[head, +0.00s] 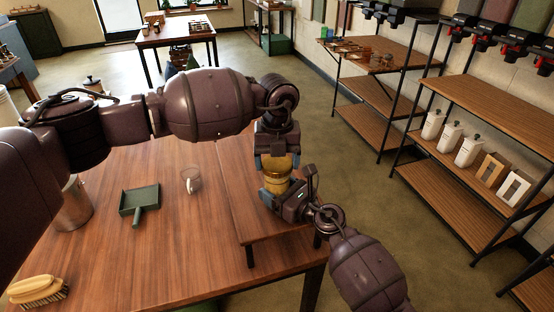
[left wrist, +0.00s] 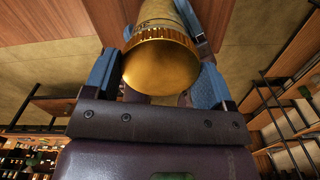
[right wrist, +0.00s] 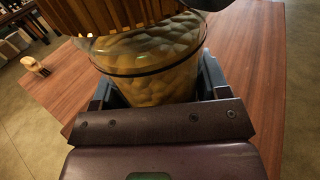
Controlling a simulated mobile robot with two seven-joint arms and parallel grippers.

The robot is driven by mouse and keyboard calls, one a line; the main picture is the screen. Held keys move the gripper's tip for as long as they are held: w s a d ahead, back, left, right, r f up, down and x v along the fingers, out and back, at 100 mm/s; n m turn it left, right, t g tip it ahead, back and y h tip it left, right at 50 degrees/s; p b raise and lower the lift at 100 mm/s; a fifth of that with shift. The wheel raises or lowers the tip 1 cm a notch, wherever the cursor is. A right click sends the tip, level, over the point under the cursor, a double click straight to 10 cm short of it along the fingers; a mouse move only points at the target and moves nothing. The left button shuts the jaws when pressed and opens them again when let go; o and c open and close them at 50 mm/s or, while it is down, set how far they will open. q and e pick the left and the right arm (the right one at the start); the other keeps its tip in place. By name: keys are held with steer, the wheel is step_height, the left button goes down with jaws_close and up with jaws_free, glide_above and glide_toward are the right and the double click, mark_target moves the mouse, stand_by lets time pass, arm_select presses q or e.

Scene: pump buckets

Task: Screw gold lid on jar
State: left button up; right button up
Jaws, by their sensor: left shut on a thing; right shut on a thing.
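A glass jar (right wrist: 155,65) full of pale rounded pieces stands at the right end of the table, between my two grippers. A ribbed gold lid (left wrist: 163,60) sits at its mouth; it also shows at the top of the right wrist view (right wrist: 105,15). How tightly it sits cannot be told. My left gripper (head: 277,160) points down from above and is shut on the gold lid, with blue fingers on both sides. My right gripper (head: 277,192) comes in from the lower right, lower down, and is shut around the jar body (head: 276,182). The fingers hide parts of both.
The jar is over a low raised wooden stand (head: 240,190) at the table's right edge. On the table (head: 150,265) are a green dustpan (head: 140,200), a small glass (head: 191,181), a metal container (head: 73,208) and a brush (head: 37,288). Shelving (head: 480,160) stands right.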

arm_select(q)
steer(key=m, duration=1.7)
steer(key=shift+m, duration=0.4)
steer(key=m, duration=0.5)
steer(key=shift+m, duration=0.3)
steer(key=o, duration=1)
steer(key=shift+c, duration=0.2)
step_height(320, 180, up, 12)
